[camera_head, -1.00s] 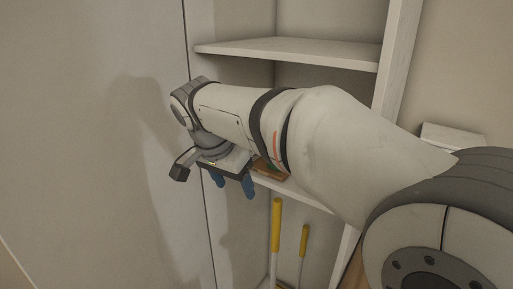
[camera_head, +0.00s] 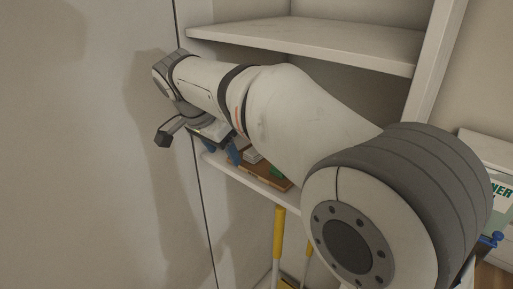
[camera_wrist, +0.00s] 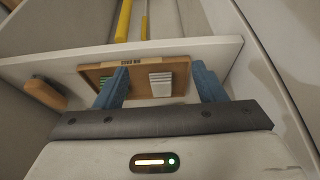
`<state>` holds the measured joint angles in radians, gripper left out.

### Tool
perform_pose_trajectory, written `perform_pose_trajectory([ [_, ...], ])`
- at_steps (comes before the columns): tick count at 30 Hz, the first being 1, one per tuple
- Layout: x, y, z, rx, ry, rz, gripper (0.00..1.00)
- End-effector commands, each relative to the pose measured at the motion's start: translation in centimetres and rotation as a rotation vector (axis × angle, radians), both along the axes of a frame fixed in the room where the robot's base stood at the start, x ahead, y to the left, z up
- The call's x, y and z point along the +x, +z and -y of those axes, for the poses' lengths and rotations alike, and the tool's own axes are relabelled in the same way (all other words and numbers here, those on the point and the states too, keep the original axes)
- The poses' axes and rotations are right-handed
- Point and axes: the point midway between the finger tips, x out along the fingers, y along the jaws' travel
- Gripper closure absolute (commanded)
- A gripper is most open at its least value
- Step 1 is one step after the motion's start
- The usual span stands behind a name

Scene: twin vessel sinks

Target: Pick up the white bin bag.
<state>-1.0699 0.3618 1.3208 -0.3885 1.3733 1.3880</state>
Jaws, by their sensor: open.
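A white ribbed bundle (camera_wrist: 161,84), which looks like the white bin bag, lies in a shallow wooden tray (camera_wrist: 146,94) on a shelf. It also shows as a small pale shape in the head view (camera_head: 252,156). My gripper (camera_wrist: 160,67) is open, with its blue fingers on either side of the bundle in the wrist view. I cannot tell how far above it they are. In the head view my gripper (camera_head: 220,152) is at the tray's left end, partly hidden by my arm. A green item (camera_head: 277,171) lies at the tray's right, mostly behind a finger in the wrist view.
An upper shelf (camera_head: 305,40) is above my arm. The lower white shelf (camera_head: 258,187) bears the tray. Yellow-handled tools (camera_head: 279,232) stand below it. A wooden-backed item (camera_wrist: 46,94) lies left of the tray. A cabinet panel is close on the left.

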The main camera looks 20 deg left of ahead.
Motion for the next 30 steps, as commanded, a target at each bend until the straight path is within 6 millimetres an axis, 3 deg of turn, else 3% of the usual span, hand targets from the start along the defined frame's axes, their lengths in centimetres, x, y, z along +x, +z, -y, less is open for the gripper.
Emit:
perform_pose_trajectory([
  [3,3.0,0.1,1.1,-0.002,-0.013,-0.002,0.36],
  [9,6.0,0.1,2.1,-0.002,-0.016,-0.001,0.36],
  [17,8.3,0.1,2.9,-0.001,-0.02,0.0,0.36],
  [24,9.7,-3.7,3.3,-0.003,-0.02,-0.003,0.36],
  [30,10.1,-4.7,3.4,0.0,-0.02,-0.001,0.36],
])
